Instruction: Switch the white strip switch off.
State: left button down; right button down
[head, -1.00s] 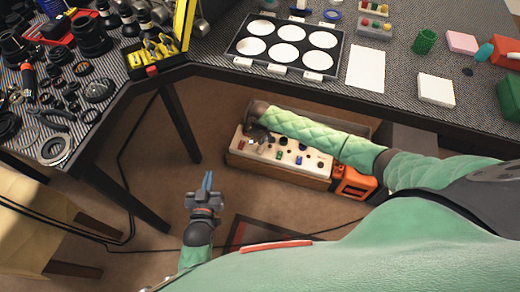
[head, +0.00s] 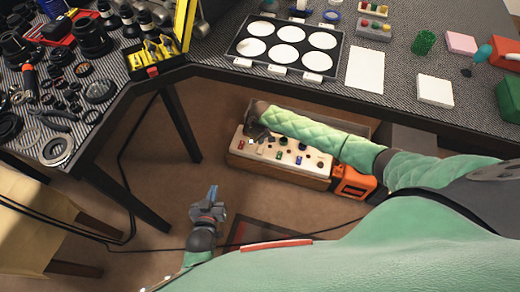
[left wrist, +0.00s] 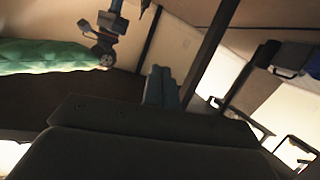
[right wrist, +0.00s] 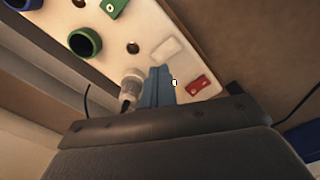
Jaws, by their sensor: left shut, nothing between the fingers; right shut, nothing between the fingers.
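A cream control board (head: 285,155) in a wooden box sits under the table, and it fills the top of the right wrist view (right wrist: 120,35). On it, a white rectangular piece (right wrist: 166,50), possibly the white switch, lies just beyond my right fingertips. A red rocker (right wrist: 199,84) lies to the right of the fingers. My right gripper (right wrist: 160,70) is shut and empty, over or touching the board; I cannot tell which. In the head view it is at the board's left end (head: 250,133). My left gripper (head: 213,190) is shut and empty in free air above the floor.
A white round fitting (right wrist: 131,88) stands left of my right fingers, with a green ring (right wrist: 85,42) and a blue part further left. An orange case (head: 353,182) sits at the box's right end. The table edge and a dark leg (head: 180,122) are nearby.

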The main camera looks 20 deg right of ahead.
jog(key=shift+r+p, duration=0.25)
jog(key=shift+p, duration=0.05)
jog(key=shift+r+p, duration=0.6)
jog(key=shift+p, duration=0.1)
pick_arm(q)
jog(key=s+a+f+g+y+p, duration=0.1)
jog(key=s+f+g, duration=0.5)
jog(key=s+f, duration=0.5)
jog(key=shift+s+a+f, duration=0.25)
jog(key=shift+f, duration=1)
pick_arm(e)
jog(key=shift+r, duration=0.55)
